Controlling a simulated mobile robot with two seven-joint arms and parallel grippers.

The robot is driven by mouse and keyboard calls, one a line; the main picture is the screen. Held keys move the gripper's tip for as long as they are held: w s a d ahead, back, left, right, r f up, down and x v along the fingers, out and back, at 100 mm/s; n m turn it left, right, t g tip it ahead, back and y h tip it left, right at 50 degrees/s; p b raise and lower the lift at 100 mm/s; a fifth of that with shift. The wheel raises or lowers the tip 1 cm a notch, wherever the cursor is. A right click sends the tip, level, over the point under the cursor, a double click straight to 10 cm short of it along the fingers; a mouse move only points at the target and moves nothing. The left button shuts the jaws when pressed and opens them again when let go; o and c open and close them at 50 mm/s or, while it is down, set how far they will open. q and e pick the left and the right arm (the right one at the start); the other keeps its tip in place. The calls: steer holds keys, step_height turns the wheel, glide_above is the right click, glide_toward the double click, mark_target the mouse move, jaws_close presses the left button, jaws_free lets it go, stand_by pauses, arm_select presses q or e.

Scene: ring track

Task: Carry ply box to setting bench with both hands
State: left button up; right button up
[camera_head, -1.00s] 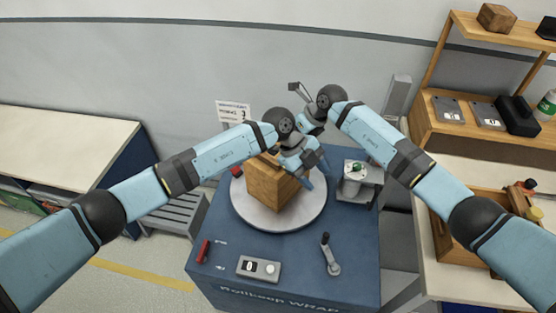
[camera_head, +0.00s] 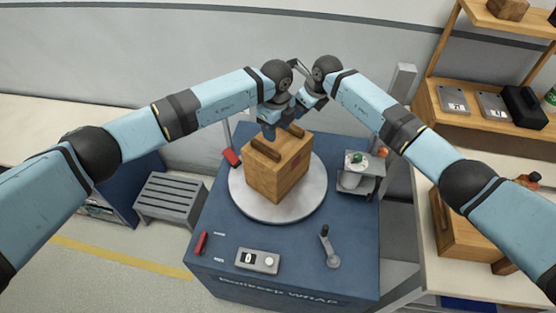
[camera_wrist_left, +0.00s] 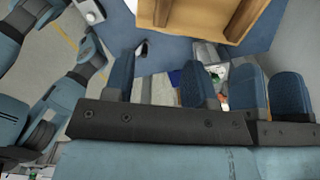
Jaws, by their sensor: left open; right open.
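The ply box (camera_head: 272,178) is a wooden cube with dark bars on its top. It sits on the pale round turntable (camera_head: 300,205) of a blue wrapping machine (camera_head: 225,225). My left gripper (camera_head: 283,131) is open above the box's back edge, and the fingers hide part of that edge. My right gripper (camera_head: 306,112) is open close beside it, slightly higher and to the right. In the left wrist view the left fingers (camera_wrist_left: 159,84) are apart with nothing between them; part of the box (camera_wrist_left: 200,16) shows beyond. Which bench is the setting bench is unclear.
A pale-topped bench (camera_head: 40,118) stands at left and a pale worktop (camera_head: 480,275) at right, with a wooden crate (camera_head: 452,232). A grey slatted stand (camera_head: 168,198) stands left of the machine. A crank (camera_head: 328,245) and control box (camera_head: 258,260) sit at the machine's front.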

mark_target(277, 154)
arm_select(q)
step_height(277, 154, down, 11)
steer(key=shift+r, duration=0.15)
arm_select(e)
steer(key=x, duration=1)
steer(key=shift+w+a+f, duration=0.1)
steer(key=shift+f, duration=0.25)
arm_select(q)
steer(key=shift+c, duration=0.2)
arm_select(e)
steer(key=shift+c, duration=0.2)
arm_select(q)
jaws_close()
arm_select(e)
jaws_close()
arm_select(q)
steer(key=shift+r, duration=0.1)
arm_select(e)
steer(key=shift+r, duration=0.1)
